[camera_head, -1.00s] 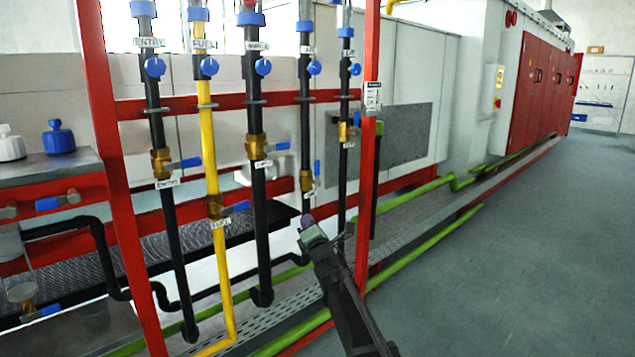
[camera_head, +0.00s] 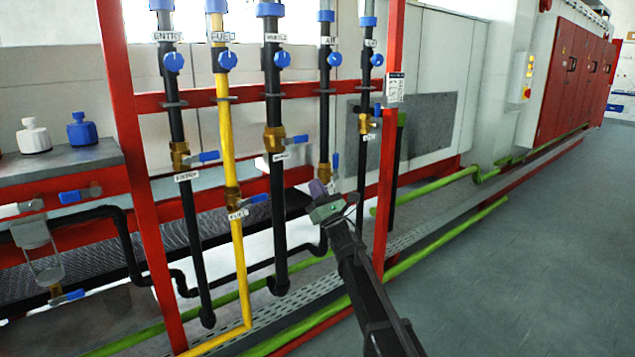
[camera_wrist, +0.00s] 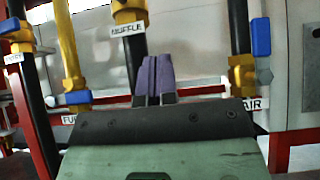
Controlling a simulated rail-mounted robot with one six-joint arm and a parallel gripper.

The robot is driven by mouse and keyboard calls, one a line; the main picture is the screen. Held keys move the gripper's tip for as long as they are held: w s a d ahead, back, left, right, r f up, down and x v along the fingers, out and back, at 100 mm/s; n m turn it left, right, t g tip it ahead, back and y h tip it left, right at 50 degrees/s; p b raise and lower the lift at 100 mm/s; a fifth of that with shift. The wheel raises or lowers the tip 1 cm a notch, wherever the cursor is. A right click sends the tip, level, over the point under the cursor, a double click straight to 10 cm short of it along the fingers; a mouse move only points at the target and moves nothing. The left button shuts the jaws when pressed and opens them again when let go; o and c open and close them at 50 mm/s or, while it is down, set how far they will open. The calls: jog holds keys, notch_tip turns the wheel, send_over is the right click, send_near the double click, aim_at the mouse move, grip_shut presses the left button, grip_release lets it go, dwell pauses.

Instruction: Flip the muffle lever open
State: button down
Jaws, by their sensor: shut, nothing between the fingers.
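The muffle valve (camera_head: 274,139) is a brass body on the third pipe from the left, with its label below. Its blue muffle lever (camera_head: 297,140) points right, across the pipe. In the wrist view the MUFFLE label (camera_wrist: 128,29) and the lower brass of the valve (camera_wrist: 130,7) show at the top; its lever is out of that picture. My gripper (camera_head: 317,186) is in front of the pipes, lower than the lever and right of it in the head view. Its purple fingers (camera_wrist: 154,66) are shut and empty, seen below the MUFFLE label in the wrist view.
The air valve (camera_wrist: 241,75) stands close on the right, its blue lever (camera_wrist: 261,37) upright along the pipe. The fuel valve (camera_wrist: 72,70) and entry valve (camera_head: 179,155) are left. A red post (camera_head: 386,150) stands right of the pipes. Open floor (camera_head: 520,270) lies right.

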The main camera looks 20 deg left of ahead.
aim_at(296, 140)
jog(key=w+a+r+p, duration=0.2)
jog(key=a+r+p, duration=0.2)
jog(key=r+p, duration=0.3)
notch_tip(296, 140, up, 2)
jog(key=shift+w+p, duration=0.35)
jog(key=shift+p, duration=0.05)
jog(key=shift+d, duration=0.1)
jog(key=shift+w+r+n+g+y, duration=0.1)
jog(key=shift+n+g+y, duration=0.3)
jog(key=shift+n+g, duration=0.25)
